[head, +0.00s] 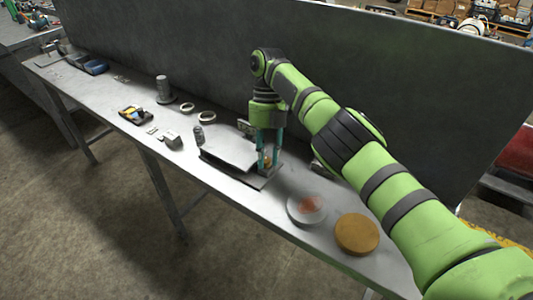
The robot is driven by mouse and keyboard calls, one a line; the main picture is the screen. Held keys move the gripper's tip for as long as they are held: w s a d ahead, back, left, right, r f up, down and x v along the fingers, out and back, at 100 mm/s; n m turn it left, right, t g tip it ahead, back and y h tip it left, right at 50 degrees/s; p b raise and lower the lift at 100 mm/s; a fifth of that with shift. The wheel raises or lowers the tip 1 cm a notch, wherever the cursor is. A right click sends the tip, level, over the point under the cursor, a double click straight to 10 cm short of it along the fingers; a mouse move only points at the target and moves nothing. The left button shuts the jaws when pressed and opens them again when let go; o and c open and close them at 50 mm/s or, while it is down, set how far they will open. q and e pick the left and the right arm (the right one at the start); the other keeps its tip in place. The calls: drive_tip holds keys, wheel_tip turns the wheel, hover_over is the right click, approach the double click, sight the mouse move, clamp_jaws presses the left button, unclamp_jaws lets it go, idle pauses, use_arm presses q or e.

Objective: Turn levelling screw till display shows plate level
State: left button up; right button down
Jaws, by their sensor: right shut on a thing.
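The levelling plate (229,145) is a grey metal plate on a dark base (249,181) near the front edge of the bench. It looks tilted, though the angle is hard to judge. My right gripper (267,164) points down at the plate's right end, its teal fingers shut on a small brass-coloured levelling screw (267,160), mostly hidden between them. A small grey box (245,127) behind the plate may be the display; no reading can be made out. My left gripper is not in view.
Left are a small cylinder (198,134), a metal block (172,139), rings (206,117) and a dark tray (136,115). A tall dark panel (180,45) stands behind the bench.

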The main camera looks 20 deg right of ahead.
drive_tip(key=shift+s+a+f, duration=0.2)
drive_tip(key=shift+s+f, duration=0.05)
drive_tip(key=c, duration=1.3)
unclamp_jaws()
drive_tip(key=shift+o, duration=1.2)
drive_tip(key=shift+s+r, duration=0.1)
drive_tip(key=shift+s, duration=0.1)
